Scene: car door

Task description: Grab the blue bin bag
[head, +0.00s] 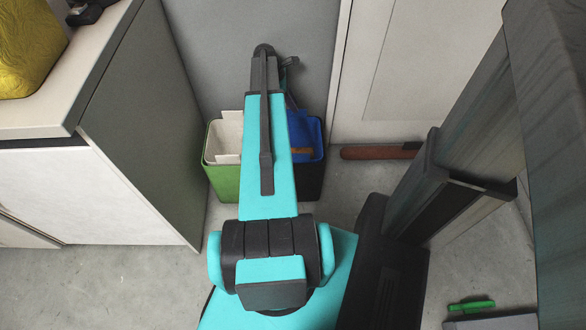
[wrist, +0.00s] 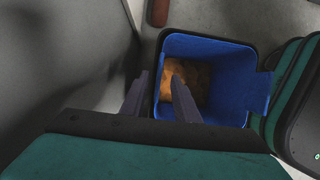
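The blue bin bag (wrist: 232,62) lines a dark bin (wrist: 156,62) in the wrist view, its edge folded over the rim. Brownish-orange contents lie inside it. In the head view the blue bag (head: 307,137) shows to the right of my arm, which hides its left part. My gripper (wrist: 159,80) is open, with two dark fingers apart and nothing seen between them. In the wrist view the left finger appears outside the bin's left rim and the right finger overlaps the bag's opening. I cannot tell their height or whether they touch the bag.
A green bin (head: 222,180) with a white liner (head: 224,138) stands left of the dark bin. A grey panel is behind them. A cabinet (head: 90,190) is at left, with a yellow bag (head: 30,45) on top. A reddish-brown object (head: 375,153) lies on the floor at right.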

